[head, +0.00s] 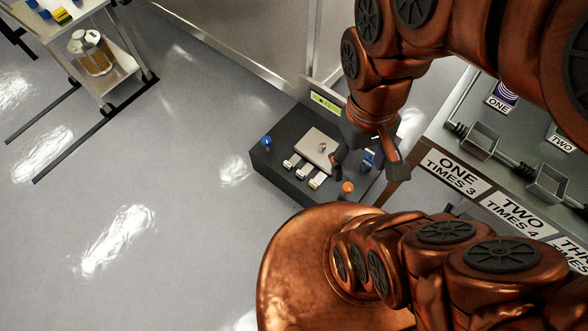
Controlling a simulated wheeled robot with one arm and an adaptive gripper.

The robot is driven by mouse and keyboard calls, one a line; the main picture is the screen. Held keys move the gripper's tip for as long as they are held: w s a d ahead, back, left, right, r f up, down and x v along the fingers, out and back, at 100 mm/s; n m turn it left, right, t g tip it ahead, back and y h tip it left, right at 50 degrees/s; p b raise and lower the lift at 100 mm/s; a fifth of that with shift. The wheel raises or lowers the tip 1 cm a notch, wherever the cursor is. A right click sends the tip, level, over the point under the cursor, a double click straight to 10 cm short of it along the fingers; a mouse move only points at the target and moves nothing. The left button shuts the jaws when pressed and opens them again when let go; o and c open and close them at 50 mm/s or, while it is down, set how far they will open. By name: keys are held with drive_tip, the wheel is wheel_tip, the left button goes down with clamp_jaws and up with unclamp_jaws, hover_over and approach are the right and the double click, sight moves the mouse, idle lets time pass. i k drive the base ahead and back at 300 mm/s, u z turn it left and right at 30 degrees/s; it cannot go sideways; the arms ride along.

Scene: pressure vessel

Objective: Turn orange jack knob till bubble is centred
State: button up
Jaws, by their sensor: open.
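The orange jack knob (347,187) sits at the near right part of a dark box (268,165) on the floor. A yellow-green bubble level (325,102) is on an upright panel at the box's back edge. The bubble is too small for me to tell where it lies. My gripper (369,164) is open above the right part of the box, with one finger on each side of a blue knob (368,160) in the picture. The orange knob shows clear of the fingers, a little below and left of them. I cannot tell the gripper's height or any contact.
Another blue knob (266,142) is at the box's left corner. A pale plate (317,147) and several small blocks lie on the box top. A bench with labelled trays (480,138) stands close on the right. A cart (126,82) is upper left. The left floor is clear.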

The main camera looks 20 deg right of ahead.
sight(347, 187)
drive_tip(key=z, duration=0.7)
drive_tip(key=k, duration=0.6)
drive_tip(key=u, duration=0.4)
drive_tip(key=i, duration=0.5)
drive_tip(key=k, duration=1.15)
drive_tip(key=u, duration=0.15)
drive_tip(key=i, duration=0.7)
drive_tip(key=z, duration=0.2)
